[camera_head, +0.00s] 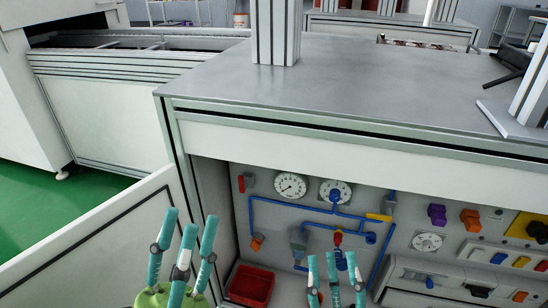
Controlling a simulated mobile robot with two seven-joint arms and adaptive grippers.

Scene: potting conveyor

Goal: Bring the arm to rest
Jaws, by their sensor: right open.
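My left gripper (190,222) is at the lower left, with teal fingers pointing up from a green palm. Its fingers stand apart with nothing between them, so it is open and empty. My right gripper (332,258) is at the bottom centre, in front of the panel of gauges and blue pipes. Its teal fingers point up, apart and empty. Its palm and arm are cut off by the bottom edge. Neither gripper visibly touches anything.
A grey-topped workbench (350,85) fills the middle, with a recessed panel of gauges (290,186), blue pipes and coloured knobs below. A red bin (251,285) sits in the recess. An open white door (95,240) is at left. The bench top is largely clear.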

